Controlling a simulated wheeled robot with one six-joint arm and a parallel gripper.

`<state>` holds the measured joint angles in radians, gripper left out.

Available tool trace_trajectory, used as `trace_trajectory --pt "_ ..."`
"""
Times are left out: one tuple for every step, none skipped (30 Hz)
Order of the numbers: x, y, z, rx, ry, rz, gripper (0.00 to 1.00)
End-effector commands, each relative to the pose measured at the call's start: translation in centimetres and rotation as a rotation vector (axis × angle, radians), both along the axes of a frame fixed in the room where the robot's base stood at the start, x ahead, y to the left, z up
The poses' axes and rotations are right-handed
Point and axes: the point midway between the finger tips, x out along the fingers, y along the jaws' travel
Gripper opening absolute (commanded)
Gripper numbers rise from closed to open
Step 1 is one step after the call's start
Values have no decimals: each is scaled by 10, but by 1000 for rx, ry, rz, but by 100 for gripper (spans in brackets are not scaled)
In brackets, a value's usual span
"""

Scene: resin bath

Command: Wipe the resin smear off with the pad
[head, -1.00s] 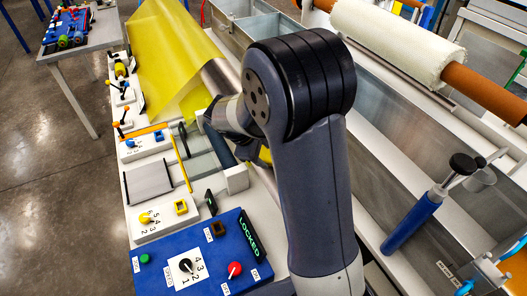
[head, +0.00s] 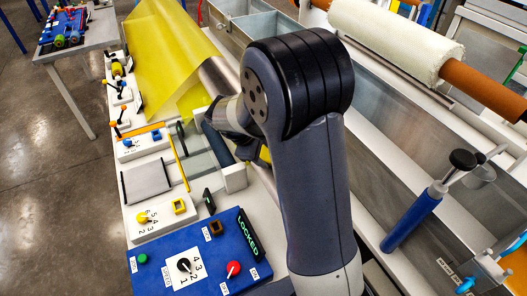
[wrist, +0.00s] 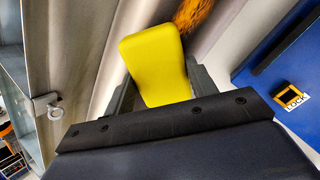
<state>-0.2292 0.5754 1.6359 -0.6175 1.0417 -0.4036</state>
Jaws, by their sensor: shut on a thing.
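The yellow pad (wrist: 155,62) is held between the two dark fingers of my gripper (wrist: 163,96) in the wrist view. An orange-brown streaky smear (wrist: 194,14) shows just beyond the pad's upper right corner, on a grey metallic surface (wrist: 125,22). I cannot tell whether the pad touches that surface. In the head view my arm hides most of the gripper, and only a sliver of the yellow pad (head: 265,155) shows beside it. The smear is not visible there.
A blue control panel (head: 215,232) with a red knob and a "LOCKED" display lies at the front. Yellow sheet (head: 172,50) drapes at the back left. A white roll (head: 395,42) and an open metal trough (head: 400,140) lie right of my arm.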

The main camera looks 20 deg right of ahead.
Motion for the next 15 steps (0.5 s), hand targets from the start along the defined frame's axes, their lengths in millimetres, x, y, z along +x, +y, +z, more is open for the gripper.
trace_trajectory --pt "0 -1 -2 0 0 0 36" --pt "0 -1 -2 0 0 0 36" --pt "0 -1 -3 0 0 0 36" --pt "0 -2 -3 0 0 0 36" --pt "0 -2 -4 0 0 0 36" --pt "0 -2 -5 0 0 0 36" --pt "0 -3 -5 0 0 0 36" --pt "1 -3 -6 0 0 0 36" --pt "1 -4 -6 0 0 0 36" --pt "1 -4 -7 0 0 0 36" --pt "1 -4 -7 0 0 0 36" --pt "1 -4 -6 0 0 0 36" --pt "0 -4 -6 0 0 0 36" --pt "-1 -4 -6 0 0 0 36" --pt "-3 -4 -6 0 0 0 36"
